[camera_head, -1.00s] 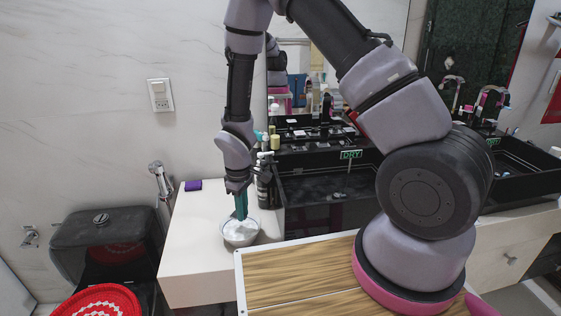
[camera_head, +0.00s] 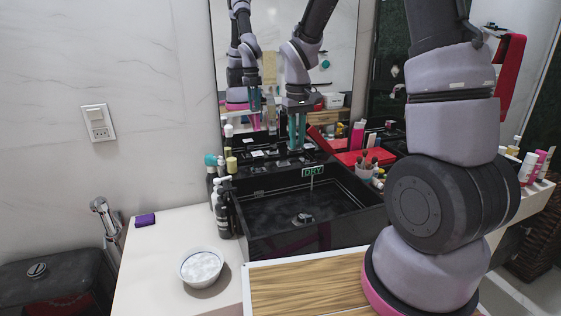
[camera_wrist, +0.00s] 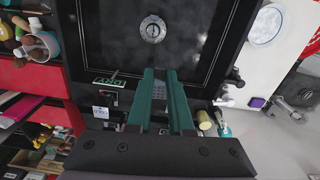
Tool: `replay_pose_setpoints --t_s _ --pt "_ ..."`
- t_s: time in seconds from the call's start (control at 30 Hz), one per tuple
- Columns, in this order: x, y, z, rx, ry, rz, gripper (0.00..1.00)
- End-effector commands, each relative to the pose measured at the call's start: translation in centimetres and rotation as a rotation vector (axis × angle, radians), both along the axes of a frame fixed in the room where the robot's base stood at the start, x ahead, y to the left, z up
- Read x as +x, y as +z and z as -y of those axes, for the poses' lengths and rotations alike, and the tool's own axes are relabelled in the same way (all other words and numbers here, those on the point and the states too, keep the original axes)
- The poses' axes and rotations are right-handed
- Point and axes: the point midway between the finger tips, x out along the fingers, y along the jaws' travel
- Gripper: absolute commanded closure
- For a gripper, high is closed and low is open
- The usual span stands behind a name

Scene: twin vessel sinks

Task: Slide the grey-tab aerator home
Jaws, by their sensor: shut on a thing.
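My gripper (camera_head: 297,148) points down, its teal fingers over the back rim of the left black sink (camera_head: 262,222). In the wrist view the fingers (camera_wrist: 164,75) stand close together, with a small grey piece (camera_wrist: 158,92) between them, apparently the grey-tab aerator; its details are too small to make out. In the head view the fingers hide it. I cannot make out a faucet spout or whether the piece touches anything.
A green DRY sign (camera_head: 312,171) stands close beside the fingers. A white bowl (camera_head: 201,284) and purple block (camera_head: 145,220) sit on the counter. A brush cup (camera_head: 364,172) and red tray stand right. A mirror is behind.

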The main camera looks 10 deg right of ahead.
Motion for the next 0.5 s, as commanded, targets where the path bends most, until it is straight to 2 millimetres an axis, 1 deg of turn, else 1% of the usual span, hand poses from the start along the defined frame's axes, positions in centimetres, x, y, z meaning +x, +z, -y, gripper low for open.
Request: replay_pose_setpoints --t_s 0.03,0.2,0.5 --pt "0.0 0.7 0.5 0.003 -0.021 0.003 1.0" --pt "-0.1 1.8 1.3 0.006 -0.055 0.0 1.0" --pt "-0.1 1.8 1.3 0.006 -0.057 -0.001 1.0"
